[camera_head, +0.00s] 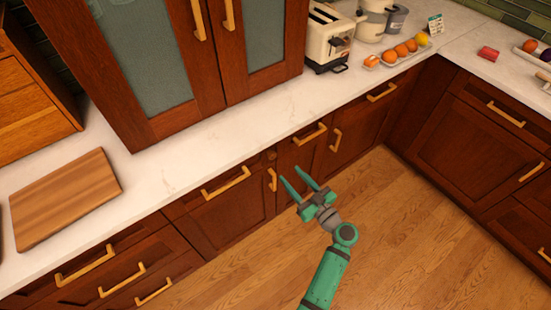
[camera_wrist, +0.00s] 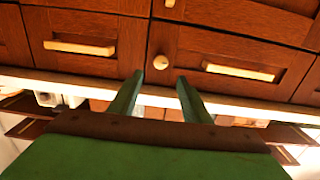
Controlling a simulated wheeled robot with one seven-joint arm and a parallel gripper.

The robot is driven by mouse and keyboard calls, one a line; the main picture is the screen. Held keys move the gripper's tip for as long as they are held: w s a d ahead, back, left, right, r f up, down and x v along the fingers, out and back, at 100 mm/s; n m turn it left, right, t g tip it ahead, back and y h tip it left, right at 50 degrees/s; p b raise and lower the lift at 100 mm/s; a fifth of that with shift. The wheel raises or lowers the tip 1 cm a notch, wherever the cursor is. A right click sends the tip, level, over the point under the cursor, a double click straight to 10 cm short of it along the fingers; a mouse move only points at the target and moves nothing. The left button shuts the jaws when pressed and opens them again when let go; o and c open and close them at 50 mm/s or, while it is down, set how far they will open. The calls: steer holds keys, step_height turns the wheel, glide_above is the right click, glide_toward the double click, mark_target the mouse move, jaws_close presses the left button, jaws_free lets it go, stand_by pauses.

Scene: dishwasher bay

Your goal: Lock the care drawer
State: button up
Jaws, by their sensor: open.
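A wooden drawer front (camera_head: 206,198) under the counter carries a long gold bar handle (camera_head: 226,183) and a small round knob (camera_head: 271,156) at its upper right corner. No label shows that this is the care drawer. Its front looks closed. The wrist view appears upside down; there the knob (camera_wrist: 160,62) lies just beyond and between my fingertips, with the bar handle (camera_wrist: 238,72) to its right. My green gripper (camera_head: 291,173) is open and empty, in front of the cabinets and pointing at them. My fingers (camera_wrist: 158,82) appear apart from the knob. How the knob is turned is too small to tell.
A vertical door handle (camera_head: 273,180) sits close by the fingertips. Another drawer handle (camera_head: 310,134) is to the right. The wood floor (camera_head: 400,220) is clear.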

mark_target(273, 156)
steer(key=x, duration=1)
steer(key=shift+w+a, duration=0.15)
jaws_close()
